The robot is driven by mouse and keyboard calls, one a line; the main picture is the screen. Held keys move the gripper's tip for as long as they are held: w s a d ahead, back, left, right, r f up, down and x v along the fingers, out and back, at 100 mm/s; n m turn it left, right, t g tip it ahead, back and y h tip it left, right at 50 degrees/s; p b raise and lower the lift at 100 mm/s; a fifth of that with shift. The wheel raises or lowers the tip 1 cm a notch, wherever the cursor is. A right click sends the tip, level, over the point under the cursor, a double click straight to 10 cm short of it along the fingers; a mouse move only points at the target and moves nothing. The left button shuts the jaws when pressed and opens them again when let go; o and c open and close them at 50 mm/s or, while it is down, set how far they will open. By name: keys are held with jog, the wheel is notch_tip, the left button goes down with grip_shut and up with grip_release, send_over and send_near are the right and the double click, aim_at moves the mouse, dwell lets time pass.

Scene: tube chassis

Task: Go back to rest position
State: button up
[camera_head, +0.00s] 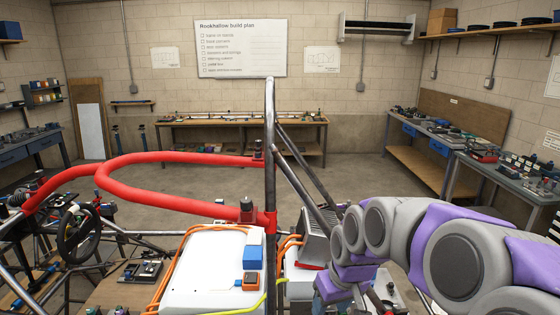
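My grey and purple arm (430,245) comes in from the lower right and bends down beside the tube chassis. Its far end, with my gripper (332,288), is at the lower middle, right of the white box. The fingers cannot be made out, so their opening and anything between them are hidden. The tube chassis has a dark upright tube (270,150) and a bent red tube (150,159). A white box (205,275) sits low in the frame, with a blue block (253,257) and a small orange-framed device (247,282) on it.
Orange cables (168,270) and a yellow-green cable (262,298) run beside the white box. A steering wheel (78,233) stands at left. Workbenches line the walls: back (240,122), right (440,135) and left (30,145). Open floor (230,183) lies beyond the chassis.

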jog(key=s+d+f+m+g+b, duration=0.1)
jog(key=s+f, duration=0.2)
jog(key=s, duration=0.6)
jog(key=s+f+m+g+h+b, duration=0.1)
jog(key=s+f+b, duration=0.1)
jog(key=s, duration=0.8)
jog(key=s+d+f+m+g+b, duration=0.1)
jog(key=s+f+b, duration=0.1)
jog(key=s, duration=0.8)
jog(key=shift+d+f+m+g+h, duration=0.3)
jog(key=shift+f, duration=0.55)
